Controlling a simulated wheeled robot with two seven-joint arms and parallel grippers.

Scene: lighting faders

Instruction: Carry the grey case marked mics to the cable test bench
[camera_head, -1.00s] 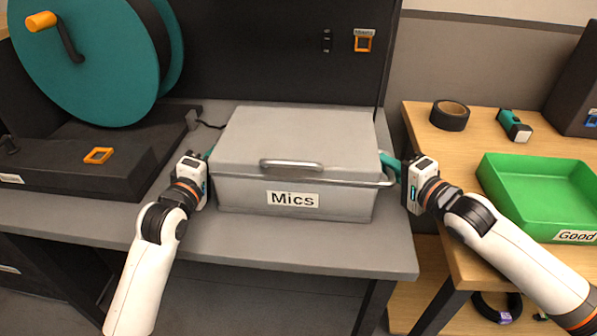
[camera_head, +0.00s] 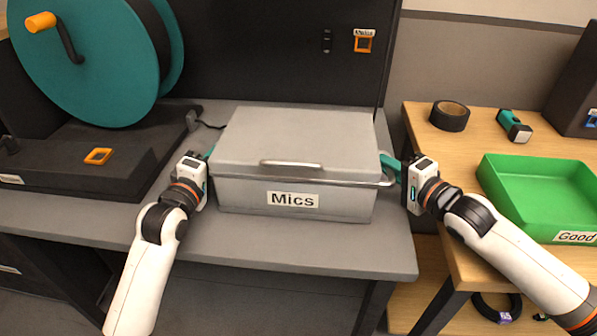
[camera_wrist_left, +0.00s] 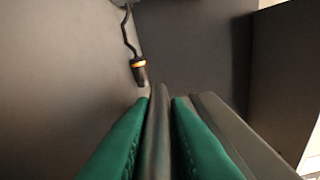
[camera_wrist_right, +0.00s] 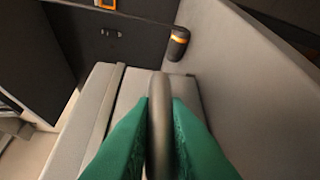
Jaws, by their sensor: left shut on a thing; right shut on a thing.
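The grey case marked Mics (camera_head: 296,150) sits on the grey bench top in the middle of the head view. Its lid is down, with a metal handle on the front and a bar handle at each side. My left gripper (camera_head: 207,158) is at the case's left side. In the left wrist view its green fingers (camera_wrist_left: 160,125) are shut on the left bar handle (camera_wrist_left: 157,140). My right gripper (camera_head: 392,164) is at the right side. In the right wrist view its fingers (camera_wrist_right: 160,125) are shut on the right bar handle (camera_wrist_right: 159,120).
The grey bench (camera_head: 300,255) also bears a large teal reel (camera_head: 85,60) on a dark base at left. At right, a wooden table (camera_head: 470,150) holds black tape (camera_head: 450,115), a teal-and-black tool (camera_head: 514,126) and a green tray (camera_head: 540,190) labelled Good. A dark panel (camera_head: 260,50) stands behind.

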